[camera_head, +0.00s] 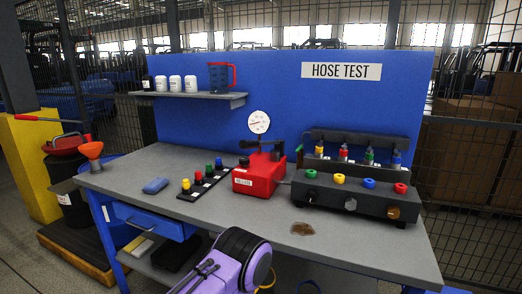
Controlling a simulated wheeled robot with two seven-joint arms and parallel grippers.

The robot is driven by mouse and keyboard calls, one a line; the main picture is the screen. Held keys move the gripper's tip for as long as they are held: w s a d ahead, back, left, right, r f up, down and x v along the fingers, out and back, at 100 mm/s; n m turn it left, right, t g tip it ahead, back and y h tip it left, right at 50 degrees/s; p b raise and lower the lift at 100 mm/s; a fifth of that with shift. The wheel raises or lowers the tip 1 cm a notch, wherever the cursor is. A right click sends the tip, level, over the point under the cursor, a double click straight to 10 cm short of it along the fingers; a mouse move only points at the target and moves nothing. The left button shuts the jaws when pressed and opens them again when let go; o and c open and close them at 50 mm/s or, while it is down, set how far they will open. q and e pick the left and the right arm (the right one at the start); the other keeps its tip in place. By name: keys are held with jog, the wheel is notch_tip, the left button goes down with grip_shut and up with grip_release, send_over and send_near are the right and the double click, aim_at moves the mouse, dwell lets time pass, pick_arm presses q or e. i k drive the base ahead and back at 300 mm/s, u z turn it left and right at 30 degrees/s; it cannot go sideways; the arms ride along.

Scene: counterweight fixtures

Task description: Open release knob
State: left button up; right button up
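A red pump box (260,176) with a small white label stands on the middle of the grey workbench. A round white dial gauge (259,122) rises from it. A dark round knob (244,161) sits on the box's left top; it may be the release knob, but the label is too small to read surely. I cannot tell whether the knob is turned. A purple and black part of my own arm (235,262) shows at the bottom, in front of the bench edge and apart from the pump box. No gripper fingers are visible.
A dark hose fixture (345,200) with coloured rings stands right of the box. A black strip with coloured knobs (203,181) and a blue sponge (155,186) lie left. A brown stain (302,229) marks the front. A shelf (195,95) hangs behind. An orange funnel (91,151) stands far left.

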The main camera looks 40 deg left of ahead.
aim_at(244, 161)
jog(key=i, duration=0.1)
jog(key=u, duration=1.25)
